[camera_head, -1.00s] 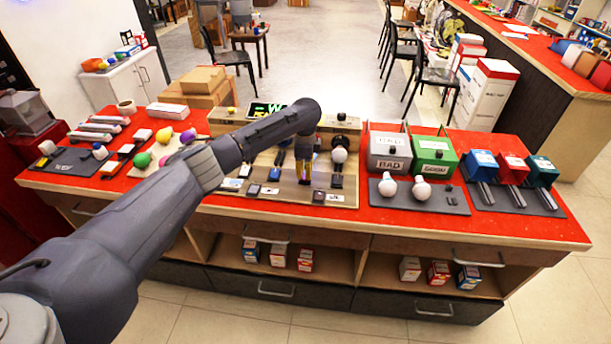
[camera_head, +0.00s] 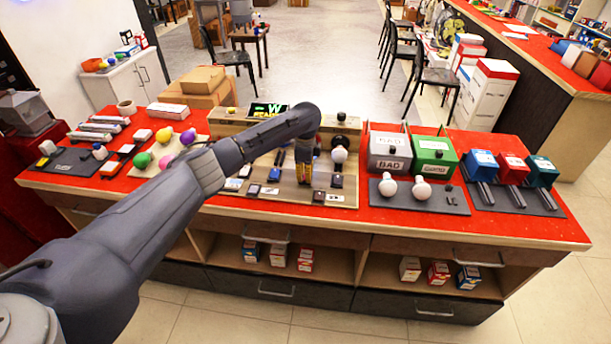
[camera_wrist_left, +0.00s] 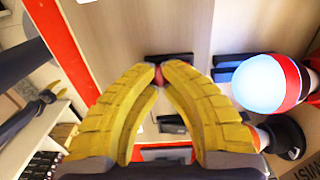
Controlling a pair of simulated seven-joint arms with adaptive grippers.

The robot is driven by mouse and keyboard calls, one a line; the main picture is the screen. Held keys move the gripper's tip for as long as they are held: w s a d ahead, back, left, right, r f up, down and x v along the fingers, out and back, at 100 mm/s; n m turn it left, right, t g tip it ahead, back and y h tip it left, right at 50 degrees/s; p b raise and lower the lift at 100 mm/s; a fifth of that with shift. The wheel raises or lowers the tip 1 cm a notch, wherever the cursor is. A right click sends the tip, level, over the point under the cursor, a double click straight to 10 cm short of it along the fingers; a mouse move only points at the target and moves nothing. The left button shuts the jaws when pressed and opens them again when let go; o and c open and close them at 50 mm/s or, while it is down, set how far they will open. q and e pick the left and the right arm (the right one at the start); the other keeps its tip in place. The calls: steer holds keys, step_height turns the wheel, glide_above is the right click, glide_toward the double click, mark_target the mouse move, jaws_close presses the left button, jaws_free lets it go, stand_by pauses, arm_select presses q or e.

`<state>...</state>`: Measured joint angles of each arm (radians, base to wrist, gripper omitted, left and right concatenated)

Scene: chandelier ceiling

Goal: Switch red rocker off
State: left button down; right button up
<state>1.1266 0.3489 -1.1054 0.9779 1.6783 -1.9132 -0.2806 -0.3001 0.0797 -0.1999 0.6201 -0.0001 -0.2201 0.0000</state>
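My left gripper (camera_head: 304,180) reaches down over the wooden test board (camera_head: 300,197) in the head view. In the left wrist view its yellow fingers (camera_wrist_left: 158,68) are bowed, with the tips brought nearly together. A small red part (camera_wrist_left: 158,76), likely the red rocker, shows right at the tips, above a dark base (camera_wrist_left: 168,58). I cannot tell whether the tips press it, or its position. In the head view the gripper hides the rocker. A white bulb (camera_head: 339,155) stands right of the gripper; it looks pale and bright in the wrist view (camera_wrist_left: 265,83).
To the right are the grey BAD box (camera_head: 390,150), the green box (camera_head: 433,157) and loose bulbs (camera_head: 421,189). Coloured bulbs (camera_head: 165,158) lie to the left, partly near my arm.

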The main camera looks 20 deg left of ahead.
arm_select(q)
steer(key=shift+f, duration=0.25)
steer(key=shift+r, duration=3.55)
steer(key=shift+a, duration=0.1)
